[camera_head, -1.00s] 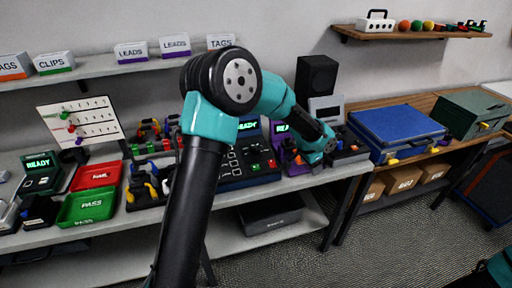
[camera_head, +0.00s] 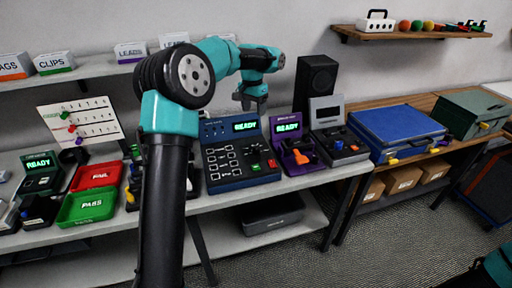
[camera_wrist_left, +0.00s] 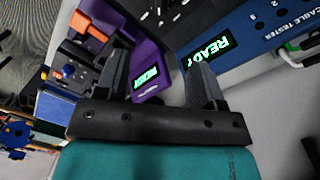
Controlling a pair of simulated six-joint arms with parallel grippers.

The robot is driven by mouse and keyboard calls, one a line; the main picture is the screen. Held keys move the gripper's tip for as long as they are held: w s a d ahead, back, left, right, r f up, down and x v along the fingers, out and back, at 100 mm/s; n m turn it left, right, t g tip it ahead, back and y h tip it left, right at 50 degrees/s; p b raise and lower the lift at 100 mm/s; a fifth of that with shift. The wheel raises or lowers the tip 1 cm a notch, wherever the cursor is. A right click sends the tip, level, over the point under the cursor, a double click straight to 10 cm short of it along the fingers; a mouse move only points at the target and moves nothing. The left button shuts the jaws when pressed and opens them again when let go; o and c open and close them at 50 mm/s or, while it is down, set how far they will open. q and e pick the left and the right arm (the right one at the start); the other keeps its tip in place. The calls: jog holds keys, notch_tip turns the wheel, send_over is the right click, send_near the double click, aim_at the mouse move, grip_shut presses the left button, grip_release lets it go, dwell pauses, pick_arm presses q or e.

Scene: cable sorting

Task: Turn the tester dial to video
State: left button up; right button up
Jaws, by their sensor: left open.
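The blue cable tester (camera_head: 222,178) stands on the bench, with a lit READY screen, a grid of connector icons, a green button and a red button. Its top part and screen also show in the wrist view (camera_wrist_left: 255,45). My left gripper (camera_head: 251,106) is open and empty, above the back edge of the tester. In the wrist view its two fingers (camera_wrist_left: 160,80) are spread apart with nothing between them. My right gripper is not in view.
A purple device (camera_head: 284,142) with a READY screen and an orange part stands right of the tester. A grey device (camera_head: 340,145), a black speaker (camera_head: 316,82) and a blue case (camera_head: 398,130) are farther right. Red and green trays (camera_head: 95,176) lie left. A shelf hangs above.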

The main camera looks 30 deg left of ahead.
aim_at(257, 145)
pick_arm(q)
jog(key=shift+f, duration=0.15)
jog(key=f, duration=1.1)
jog(key=d+f, duration=0.1)
jog(key=f, duration=0.5)
jog(key=shift+s+f, duration=0.1)
jog(key=shift+c, duration=0.3)
jog(key=c, duration=0.9)
jog(key=shift+o, duration=0.2)
jog(key=shift+m, duration=0.4)
jog(key=m, duration=0.4)
jog(key=shift+d+m, duration=0.1)
jog(key=shift+m, duration=2)
